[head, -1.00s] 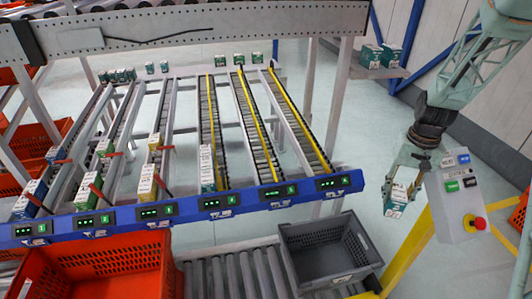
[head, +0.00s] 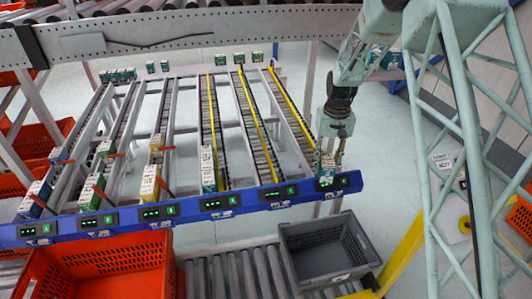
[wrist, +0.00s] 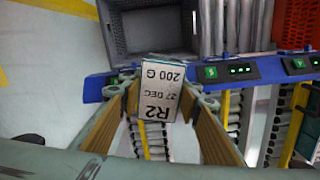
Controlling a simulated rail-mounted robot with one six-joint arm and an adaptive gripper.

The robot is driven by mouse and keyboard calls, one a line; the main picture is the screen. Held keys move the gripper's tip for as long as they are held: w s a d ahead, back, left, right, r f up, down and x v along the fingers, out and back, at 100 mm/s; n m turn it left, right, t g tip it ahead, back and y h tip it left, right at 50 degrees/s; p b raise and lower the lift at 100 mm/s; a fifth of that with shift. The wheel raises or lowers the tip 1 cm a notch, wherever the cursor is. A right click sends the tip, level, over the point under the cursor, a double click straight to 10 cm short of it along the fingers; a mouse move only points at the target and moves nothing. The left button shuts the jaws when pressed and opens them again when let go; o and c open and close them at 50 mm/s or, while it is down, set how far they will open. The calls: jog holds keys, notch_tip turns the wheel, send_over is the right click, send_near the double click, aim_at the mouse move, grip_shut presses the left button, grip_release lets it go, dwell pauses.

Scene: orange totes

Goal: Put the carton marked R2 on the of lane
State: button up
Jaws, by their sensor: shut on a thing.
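The carton marked R2 (wrist: 160,92) is white with black print reading R2, 27 DEC and 200 G. It is between the tan fingers of my gripper (wrist: 160,105), which is shut on it. In the head view, the carton (head: 326,172) is at the front end of the rightmost lane (head: 292,115), by the blue front rail (head: 215,203). My gripper (head: 330,157) is above and around the carton there. In the wrist view, the lane's rollers show below the carton. I cannot tell whether the carton touches the lane.
Another teal-and-white carton (head: 208,168) stands on a lane further left. Yellow-and-white, green and blue cartons stand on the left lanes. A grey tote (head: 325,250) and an orange tote (head: 105,265) stand in front of the rail.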

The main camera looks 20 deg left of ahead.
jog(key=a+n+p, duration=0.2)
jog(key=a, duration=2.3)
jog(key=shift+s+f+n, duration=0.3)
jog(key=shift+f+n, duration=0.05)
jog(key=shift+n, duration=0.05)
jog(key=shift+d+f, duration=0.1)
jog(key=shift+f, duration=0.1)
jog(key=shift+f+b, duration=1.35)
jog(key=shift+f, duration=2.35)
jog(key=o, duration=1)
